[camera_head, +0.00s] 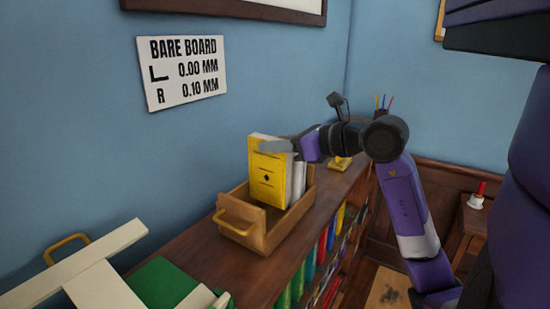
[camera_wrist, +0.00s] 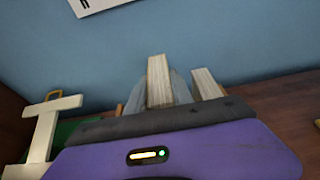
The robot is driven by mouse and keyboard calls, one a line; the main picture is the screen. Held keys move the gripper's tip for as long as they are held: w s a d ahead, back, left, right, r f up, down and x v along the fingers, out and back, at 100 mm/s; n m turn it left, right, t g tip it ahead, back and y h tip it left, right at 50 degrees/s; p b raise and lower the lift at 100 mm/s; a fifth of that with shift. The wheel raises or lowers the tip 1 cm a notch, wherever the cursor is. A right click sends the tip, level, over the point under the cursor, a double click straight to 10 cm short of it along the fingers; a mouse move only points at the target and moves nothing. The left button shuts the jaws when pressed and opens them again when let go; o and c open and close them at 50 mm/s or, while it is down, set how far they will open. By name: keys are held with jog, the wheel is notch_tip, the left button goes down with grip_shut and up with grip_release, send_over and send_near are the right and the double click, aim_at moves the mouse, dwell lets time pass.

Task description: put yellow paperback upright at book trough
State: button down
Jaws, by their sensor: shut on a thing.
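The yellow paperback (camera_head: 267,173) stands upright in the wooden book trough (camera_head: 243,222), its front cover facing the head camera. My gripper (camera_head: 275,146) is at the top of the book and shut on it. In the wrist view the pale page edge of the paperback (camera_wrist: 159,80) shows between the fingers of my gripper (camera_wrist: 168,88). A second, white book (camera_head: 299,180) stands right beside it in the trough; its page edge also shows in the wrist view (camera_wrist: 207,84).
The trough stands on a bookcase top (camera_head: 190,246) with coloured books on shelves below. A cream wooden frame (camera_head: 85,262) and a green thing (camera_head: 165,283) lie at the near left. A pencil holder (camera_head: 382,108) is at the back. A sign (camera_head: 182,73) hangs on the blue wall.

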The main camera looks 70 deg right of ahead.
jog(key=shift+f, duration=2.15)
jog(key=c, duration=1.1)
grip_release()
jog(key=shift+r+p, duration=0.2)
jog(key=shift+p, duration=0.1)
jog(key=b, duration=0.5)
send_near(275, 159)
jog(key=shift+s+d+f, duration=0.2)
jog(key=shift+s+d, duration=0.4)
jog(key=shift+s, duration=0.05)
